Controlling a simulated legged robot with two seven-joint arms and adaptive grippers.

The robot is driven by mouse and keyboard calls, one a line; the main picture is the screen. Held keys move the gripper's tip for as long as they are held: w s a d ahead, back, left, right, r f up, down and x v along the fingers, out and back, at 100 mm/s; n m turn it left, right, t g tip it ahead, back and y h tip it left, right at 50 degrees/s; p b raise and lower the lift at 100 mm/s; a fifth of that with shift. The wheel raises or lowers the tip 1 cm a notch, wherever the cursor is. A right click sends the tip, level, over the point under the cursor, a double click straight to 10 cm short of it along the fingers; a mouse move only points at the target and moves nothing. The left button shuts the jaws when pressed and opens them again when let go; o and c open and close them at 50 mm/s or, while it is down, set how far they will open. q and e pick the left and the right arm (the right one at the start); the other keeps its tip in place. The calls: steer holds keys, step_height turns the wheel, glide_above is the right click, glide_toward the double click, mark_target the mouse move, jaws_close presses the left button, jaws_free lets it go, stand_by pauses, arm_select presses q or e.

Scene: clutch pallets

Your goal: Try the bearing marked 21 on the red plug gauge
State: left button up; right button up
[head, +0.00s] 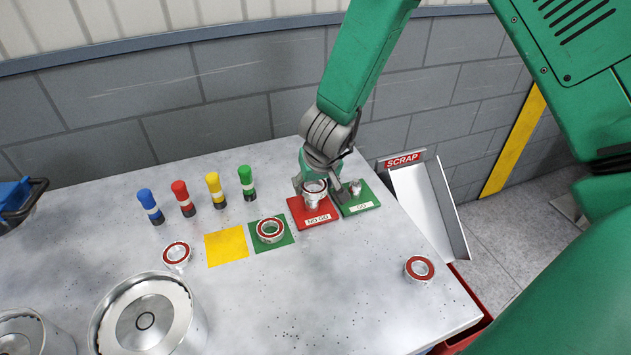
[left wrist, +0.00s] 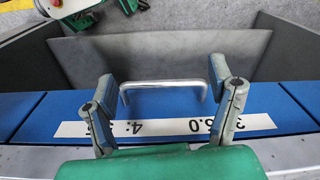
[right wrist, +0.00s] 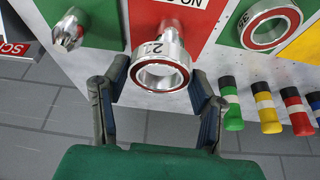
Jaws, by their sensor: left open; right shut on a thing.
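The bearing marked with a number starting in 2 (right wrist: 163,78) is a silver ring with a red face. My right gripper (head: 315,184) is shut on it, over the red NO GO plug gauge (head: 322,219). It also shows in the right wrist view (right wrist: 158,88). The silver plug (right wrist: 172,27) stands behind the ring in line with it; I cannot tell whether its tip is inside the bore. My left gripper (left wrist: 163,80) is open, its fingers either side of a metal handle (left wrist: 165,84) on a blue front; contact is unclear.
A green GO gauge (head: 361,204) stands right beside the red one. Other bearings lie on the green pad (head: 285,241), at left (head: 177,253) and at right (head: 420,268). The yellow pad (head: 227,248) is bare. A SCRAP chute (head: 428,205) is at the table's right edge.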

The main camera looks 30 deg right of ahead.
steer(key=shift+a+r, duration=0.15)
steer(key=shift+a, duration=0.45)
steer(key=shift+d+f, duration=0.15)
steer(key=shift+d, duration=0.35)
steer(key=shift+d+f, duration=0.15)
steer(key=shift+d, duration=0.35)
steer(key=shift+a+r, duration=0.1)
steer(key=shift+a, duration=0.5)
steer(key=shift+d+f, duration=0.3)
steer(key=shift+d, duration=0.05)
arm_select(q)
steer(key=shift+a+r, duration=0.15)
steer(key=shift+r, duration=0.05)
steer(key=shift+a+f, duration=0.1)
steer(key=shift+a, duration=0.1)
arm_select(e)
steer(key=shift+a, duration=0.3)
steer(key=o, duration=1.5)
arm_select(q)
steer(key=shift+d, duration=0.1)
arm_select(e)
steer(key=shift+d, duration=0.1)
